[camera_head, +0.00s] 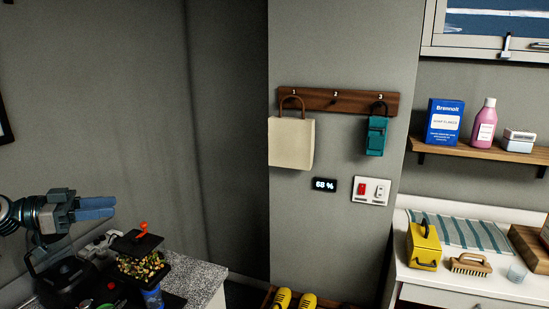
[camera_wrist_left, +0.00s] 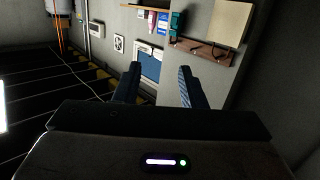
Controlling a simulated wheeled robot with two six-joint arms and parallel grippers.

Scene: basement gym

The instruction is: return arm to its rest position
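My left gripper (camera_head: 98,208) comes in from the left edge in the head view, level and pointing right, above the counter. In the left wrist view its two fingers (camera_wrist_left: 160,70) stand apart with nothing between them, so it is open and empty. It touches nothing that I can see. My right arm and gripper are not in view.
Below the gripper, a dark grinder-like device with an orange knob (camera_head: 143,228) stands on a speckled counter (camera_head: 196,279). A wooden hook rail (camera_head: 345,101) holds a cream bag (camera_head: 291,143) and a teal item (camera_head: 376,137). A yellow box (camera_head: 423,246) stands on the white right-hand counter.

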